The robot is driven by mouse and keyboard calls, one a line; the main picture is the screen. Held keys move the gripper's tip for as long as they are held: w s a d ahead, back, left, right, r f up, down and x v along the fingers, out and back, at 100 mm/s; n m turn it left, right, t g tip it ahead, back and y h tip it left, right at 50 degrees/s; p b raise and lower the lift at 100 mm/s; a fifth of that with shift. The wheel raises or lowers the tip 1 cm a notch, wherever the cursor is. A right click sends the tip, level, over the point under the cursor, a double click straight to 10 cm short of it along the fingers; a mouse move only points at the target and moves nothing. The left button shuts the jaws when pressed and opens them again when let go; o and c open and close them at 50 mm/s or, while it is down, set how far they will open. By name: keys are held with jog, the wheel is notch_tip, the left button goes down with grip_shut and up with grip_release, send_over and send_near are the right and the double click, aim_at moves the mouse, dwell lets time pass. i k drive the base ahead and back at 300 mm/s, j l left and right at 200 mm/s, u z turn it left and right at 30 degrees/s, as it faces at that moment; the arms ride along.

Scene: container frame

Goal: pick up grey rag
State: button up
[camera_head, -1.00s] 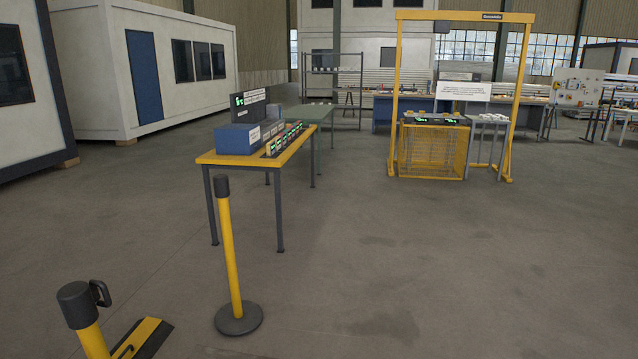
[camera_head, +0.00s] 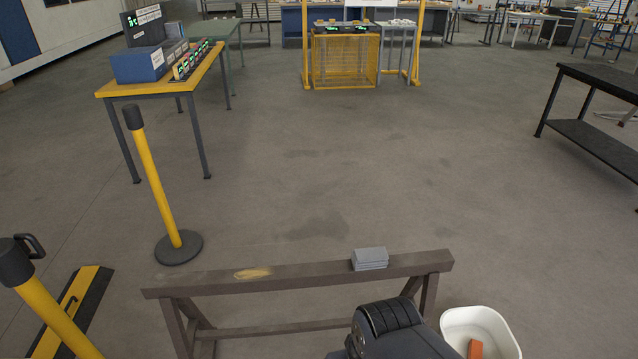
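The grey rag (camera_head: 370,258) looks like a small folded stack of grey cloth. It lies on the top beam of a brown trestle (camera_head: 310,278), right of the beam's middle. A dark part of my own arm shows at the bottom edge, in front of and below the rag and apart from it in the picture. My gripper's fingers are not in view, so I cannot see whether they are open or shut.
A yellowish patch (camera_head: 252,274) marks the beam's left half. A white bin (camera_head: 458,318) with an orange block (camera_head: 475,349) stands right of the trestle. Yellow posts (camera_head: 155,185) stand left, a black table (camera_head: 600,82) right.

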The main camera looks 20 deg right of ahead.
aim_at(369, 258)
jog(key=i+z, duration=0.45)
jog(key=i+j+z, duration=0.2)
jog(key=i+z, duration=0.2)
